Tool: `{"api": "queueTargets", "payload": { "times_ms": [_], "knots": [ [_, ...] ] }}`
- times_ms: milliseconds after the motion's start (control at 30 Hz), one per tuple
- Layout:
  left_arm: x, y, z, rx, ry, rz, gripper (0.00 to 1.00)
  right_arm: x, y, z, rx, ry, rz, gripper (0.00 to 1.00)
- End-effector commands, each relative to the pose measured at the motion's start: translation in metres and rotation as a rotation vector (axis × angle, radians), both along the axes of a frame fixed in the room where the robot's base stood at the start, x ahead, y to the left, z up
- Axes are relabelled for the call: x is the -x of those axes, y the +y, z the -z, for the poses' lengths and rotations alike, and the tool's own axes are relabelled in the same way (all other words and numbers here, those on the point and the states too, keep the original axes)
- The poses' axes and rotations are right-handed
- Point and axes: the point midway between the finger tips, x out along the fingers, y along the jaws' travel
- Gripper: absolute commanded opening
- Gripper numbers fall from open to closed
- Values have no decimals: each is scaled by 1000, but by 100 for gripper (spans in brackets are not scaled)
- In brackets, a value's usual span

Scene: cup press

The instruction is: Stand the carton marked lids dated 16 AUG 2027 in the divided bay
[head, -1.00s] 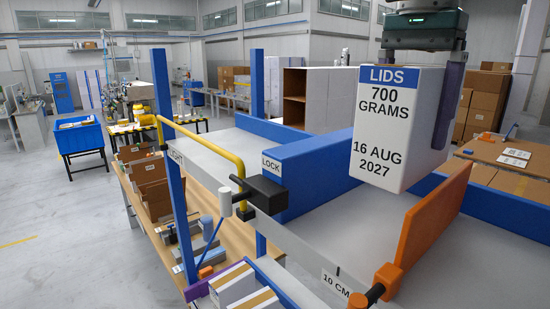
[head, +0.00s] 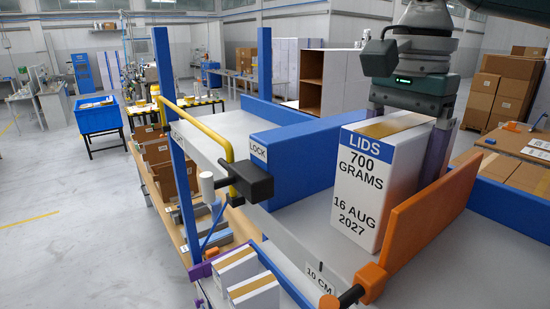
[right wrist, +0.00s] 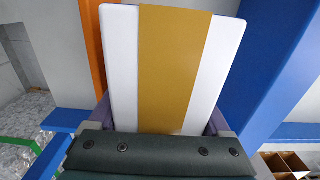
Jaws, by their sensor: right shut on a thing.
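The white carton marked LIDS, 700 GRAMS, 16 AUG 2027 (head: 368,190) is upright between the blue block marked LOCK (head: 300,160) and the orange divider (head: 425,220). Its base is at or just above the grey bay floor (head: 320,235); I cannot tell if it touches. My right gripper (head: 415,125) is shut on the carton from above, with its purple fingers along the sides. In the right wrist view the carton's tape-striped top (right wrist: 175,70) lies between the fingers. My left gripper is not in view.
A yellow handle (head: 222,130) and a black lever block (head: 252,182) stand at the bay's left front. An orange clamp (head: 370,283) holds the divider by the 10 CM mark. Smaller cartons (head: 240,278) sit at the front. A blue wall (head: 508,208) bounds the back right.

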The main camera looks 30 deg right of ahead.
Motion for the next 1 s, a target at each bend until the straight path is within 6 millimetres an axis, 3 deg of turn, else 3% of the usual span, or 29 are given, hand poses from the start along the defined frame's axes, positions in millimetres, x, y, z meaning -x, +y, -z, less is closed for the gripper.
{"api": "queueTargets", "payload": {
  "times_ms": [133, 467, 567, 800, 1000],
  "knots": [
    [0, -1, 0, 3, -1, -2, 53, 0, 0, 0, 0, 0, 0, 95],
    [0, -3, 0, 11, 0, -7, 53, 0, 0, -6, 0, -1, 0, 95],
    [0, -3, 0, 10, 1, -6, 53, -1, 0, -20, 0, -5, 0, 95],
    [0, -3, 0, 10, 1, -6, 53, -1, 0, -80, -2, -7, -1, 95],
    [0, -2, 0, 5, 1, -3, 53, -1, -1, -108, 2, -3, 0, 95]
  ]
}}
